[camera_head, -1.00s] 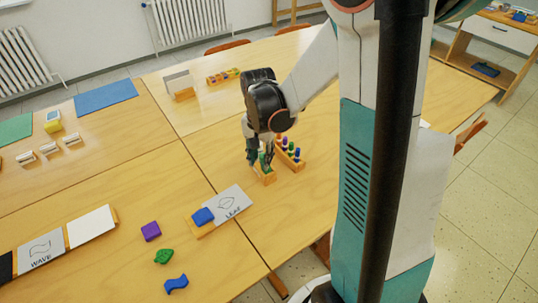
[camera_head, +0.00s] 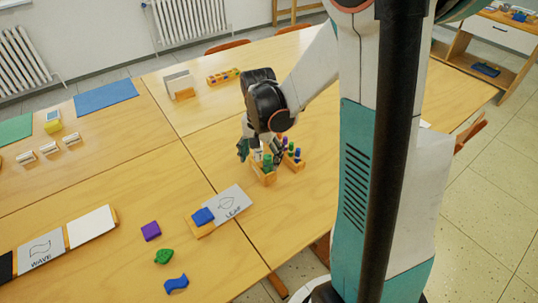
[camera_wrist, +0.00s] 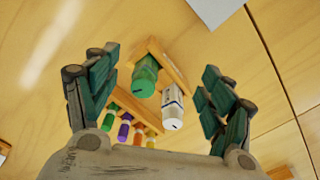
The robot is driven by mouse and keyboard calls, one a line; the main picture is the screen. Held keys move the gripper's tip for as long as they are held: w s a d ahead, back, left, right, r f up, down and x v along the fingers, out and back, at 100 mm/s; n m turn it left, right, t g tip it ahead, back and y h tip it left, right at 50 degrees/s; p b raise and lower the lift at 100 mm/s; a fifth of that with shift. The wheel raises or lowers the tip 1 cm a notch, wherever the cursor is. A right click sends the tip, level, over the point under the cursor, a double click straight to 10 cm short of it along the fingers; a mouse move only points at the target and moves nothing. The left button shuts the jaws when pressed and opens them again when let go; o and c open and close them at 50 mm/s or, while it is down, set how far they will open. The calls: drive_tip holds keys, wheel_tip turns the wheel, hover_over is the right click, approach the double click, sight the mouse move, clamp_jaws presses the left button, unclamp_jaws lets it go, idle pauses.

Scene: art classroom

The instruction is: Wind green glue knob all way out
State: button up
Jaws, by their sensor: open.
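The green glue knob (camera_wrist: 145,76) stands in a small wooden holder (camera_head: 264,178), beside a white tube with dark print (camera_wrist: 172,106). In the head view, the green piece (camera_head: 267,160) shows just below my gripper (camera_head: 260,150). My gripper is open, with its two dark green fingers (camera_wrist: 160,72) spread wide on either side of the knob and the white tube. Neither finger touches them in the wrist view. The knob's exact turn is hard to tell; a small dark mark shows on its end.
A wooden rack (camera_head: 294,165) of several coloured sticks stands close behind the holder. A LEAF card (camera_head: 232,203) with a blue piece (camera_head: 203,215) lies to the front left. Purple (camera_head: 151,231), green (camera_head: 163,256) and blue (camera_head: 176,284) shapes lie farther left.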

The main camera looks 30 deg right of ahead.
drive_tip(key=shift+r, duration=0.1)
drive_tip(key=shift+r+p, duration=2.2)
drive_tip(key=shift+r, duration=0.75)
